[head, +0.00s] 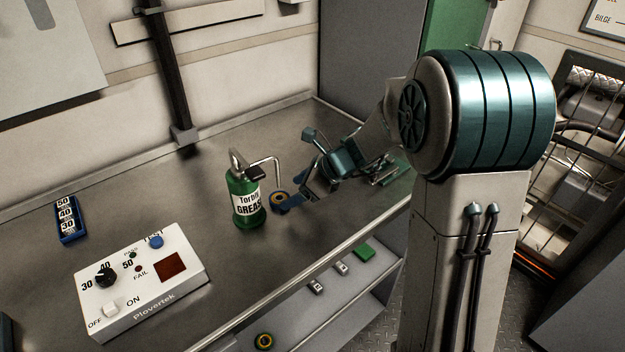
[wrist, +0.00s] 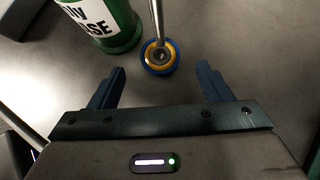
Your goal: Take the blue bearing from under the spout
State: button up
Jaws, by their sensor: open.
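The blue bearing (head: 279,199) lies on the metal bench under the spout (head: 270,161) of the green grease can (head: 246,204). In the wrist view the bearing (wrist: 159,56) is a blue ring with a yellow band, and the spout (wrist: 156,20) comes down over its centre. The can (wrist: 117,28) stands just left of it. My gripper (head: 296,190) is open and empty. In the wrist view its fingers (wrist: 160,80) point toward the bearing, which sits just beyond the tips, roughly midway between them. I see no contact.
A white tester box (head: 140,284) with knob and buttons stands at the front left of the bench.

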aim_at(282, 198)
jog(key=shift+x, duration=1.95)
jog(key=c, duration=1.1)
jog(key=shift+c, duration=0.2)
jog(key=shift+d, duration=0.1)
jog(key=shift+s+d, duration=1.1)
jog(key=shift+d, duration=0.2)
jog(key=shift+s+d, duration=1.05)
jog(key=shift+d, duration=0.25)
jog(key=o, duration=1.1)
